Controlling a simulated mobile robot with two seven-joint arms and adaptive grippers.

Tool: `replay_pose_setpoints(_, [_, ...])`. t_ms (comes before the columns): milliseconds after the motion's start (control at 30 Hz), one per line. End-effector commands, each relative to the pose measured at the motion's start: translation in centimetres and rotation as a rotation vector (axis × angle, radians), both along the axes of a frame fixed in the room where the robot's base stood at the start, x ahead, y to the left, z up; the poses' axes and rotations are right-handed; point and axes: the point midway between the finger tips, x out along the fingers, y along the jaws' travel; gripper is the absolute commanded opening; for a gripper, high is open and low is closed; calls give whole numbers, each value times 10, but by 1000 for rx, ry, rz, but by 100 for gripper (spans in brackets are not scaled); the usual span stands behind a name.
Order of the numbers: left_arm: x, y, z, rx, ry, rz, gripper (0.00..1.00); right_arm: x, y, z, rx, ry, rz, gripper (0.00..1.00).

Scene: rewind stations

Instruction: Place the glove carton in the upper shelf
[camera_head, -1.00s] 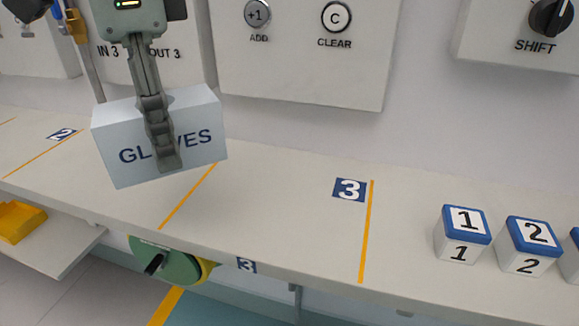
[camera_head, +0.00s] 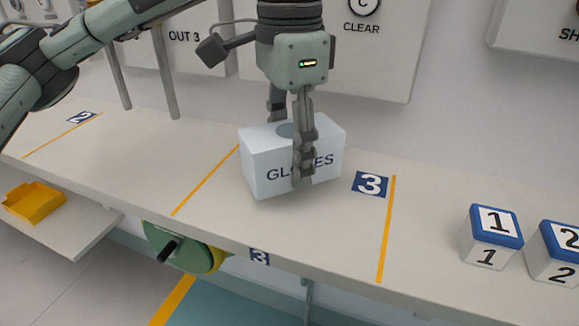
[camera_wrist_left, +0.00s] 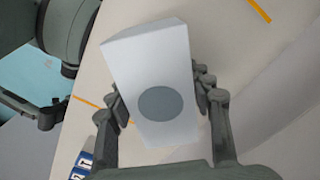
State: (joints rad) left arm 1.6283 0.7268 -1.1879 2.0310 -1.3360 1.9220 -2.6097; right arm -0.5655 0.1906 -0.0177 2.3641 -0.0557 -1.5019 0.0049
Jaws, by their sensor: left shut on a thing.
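The glove carton (camera_head: 268,170) is a pale grey-white box with dark "GLOVES" lettering on its front. In the head view it is at the bay marked 3 on the long shelf (camera_head: 330,235), between two orange lines. I cannot tell whether its underside touches the shelf. My left gripper (camera_head: 290,150) comes down from above and is shut on the carton, one finger over the front face and the other behind. In the left wrist view the carton (camera_wrist_left: 150,55), with a grey oval on its top, sits between both fingers (camera_wrist_left: 160,100).
Blue-topped blocks 1 (camera_head: 491,240) and 2 (camera_head: 553,255) stand to the right on the shelf. A wall panel with a CLEAR button (camera_head: 362,6) is behind. A yellow tray (camera_head: 35,202) and a green wheel (camera_head: 180,246) are lower left.

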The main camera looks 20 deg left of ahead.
Motion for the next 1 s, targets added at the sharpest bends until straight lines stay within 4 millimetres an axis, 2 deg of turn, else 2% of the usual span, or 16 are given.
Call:
replay_pose_setpoints(100, [-1,1,-19,1,2,1,16,0,0,0,1,0,0,0])
replay_pose_setpoints(200, [0,1,-28,0,0,1,16,1,0,-1,1,-1,0,0])
replay_pose_setpoints(667, [0,0,-32,-1,-1,1,16,2,2,5,3,-19,5,0])
replay_pose_setpoints(700, [0,0,-32,-1,-1,1,52,2,3,6,2,-20,6,0])
replay_pose_setpoints(867, [0,0,-32,-1,-1,1,72,2,2,6,2,-19,6,0])
replay_pose_setpoints(1000, [0,0,-32,-1,-1,1,72,2,2,6,2,-19,6,0])
